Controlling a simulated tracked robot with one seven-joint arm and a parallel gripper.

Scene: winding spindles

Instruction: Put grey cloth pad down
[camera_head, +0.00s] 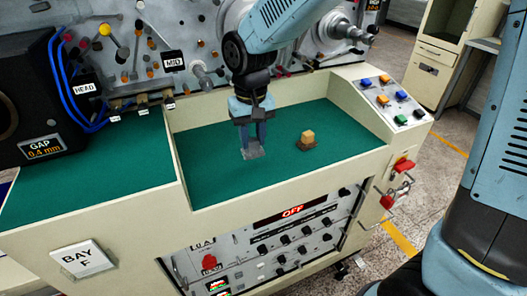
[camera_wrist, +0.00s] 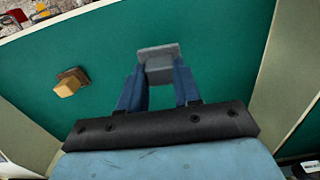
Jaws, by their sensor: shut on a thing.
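The grey cloth pad (camera_head: 254,153) is a small grey block between the fingertips of my gripper (camera_head: 255,142) in the head view. In the wrist view the pad (camera_wrist: 159,63) sits at the ends of the two blue fingers of my gripper (camera_wrist: 160,76), which are shut on it. The gripper points down over the green surface (camera_head: 215,170) of the right-hand tray. Whether the pad touches the surface, I cannot tell.
A tan block on a dark base (camera_head: 307,140) stands to the right of the pad; it also shows in the wrist view (camera_wrist: 68,84). Cream walls (camera_head: 180,172) edge the tray. A button panel (camera_head: 392,100) lies at the right. Green floor around the pad is clear.

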